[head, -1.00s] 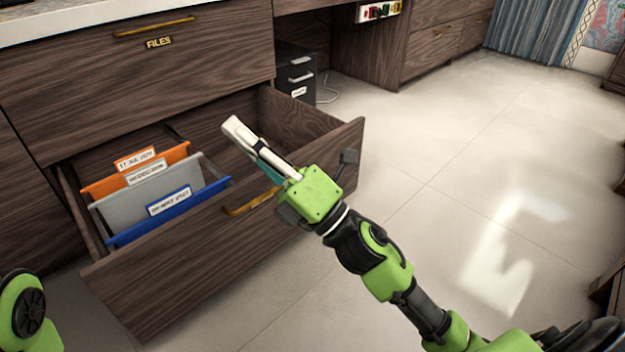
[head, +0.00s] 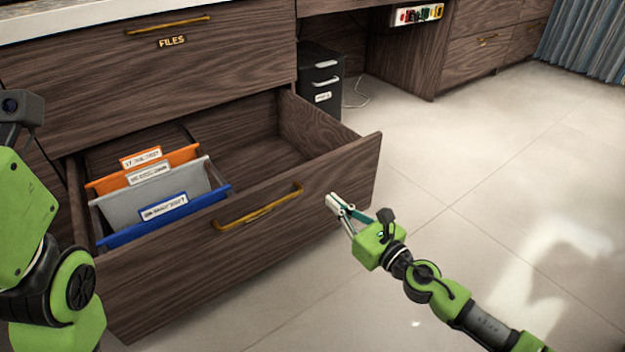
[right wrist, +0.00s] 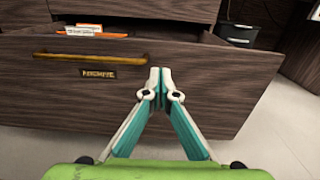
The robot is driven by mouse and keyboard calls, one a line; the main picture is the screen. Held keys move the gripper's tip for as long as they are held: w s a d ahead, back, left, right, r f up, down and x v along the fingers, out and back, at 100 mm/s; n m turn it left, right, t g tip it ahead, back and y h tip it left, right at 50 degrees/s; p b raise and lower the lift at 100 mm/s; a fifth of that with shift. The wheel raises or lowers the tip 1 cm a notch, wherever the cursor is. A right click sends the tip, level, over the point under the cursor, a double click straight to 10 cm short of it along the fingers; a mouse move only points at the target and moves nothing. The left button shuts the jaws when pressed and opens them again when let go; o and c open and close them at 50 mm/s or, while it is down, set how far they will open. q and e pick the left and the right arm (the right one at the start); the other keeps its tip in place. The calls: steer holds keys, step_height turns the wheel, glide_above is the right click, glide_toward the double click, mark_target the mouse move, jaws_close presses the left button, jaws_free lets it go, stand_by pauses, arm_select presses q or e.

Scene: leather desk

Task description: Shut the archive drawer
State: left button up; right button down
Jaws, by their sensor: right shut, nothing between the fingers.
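The archive drawer (head: 240,240) is the lower drawer of a dark wood cabinet and stands pulled well out. It holds orange, grey and blue hanging files at its left. Its front carries a brass handle (head: 258,208). In the right wrist view a plate reading like "ARCHIVE" (right wrist: 98,74) sits below the handle (right wrist: 90,58). My right gripper (head: 333,201) is shut and empty, in front of the drawer front, right of the handle. Its fingertips (right wrist: 159,72) point at the front panel; I cannot tell whether they touch it. My left arm is at the left edge; its fingers are out of view.
A closed drawer marked "FILES" (head: 172,41) is above the open one. A small black cabinet (head: 321,78) stands behind, to the right. A power strip (head: 418,14) is on the desk side. The pale tiled floor (head: 470,170) is clear at the right.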

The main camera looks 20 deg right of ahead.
mark_target(304, 175)
steer(key=b+x, duration=0.1)
steer(key=x, duration=0.8)
steer(key=shift+w+a, duration=0.1)
steer(key=shift+w, duration=0.15)
steer(key=shift+w+a, duration=0.1)
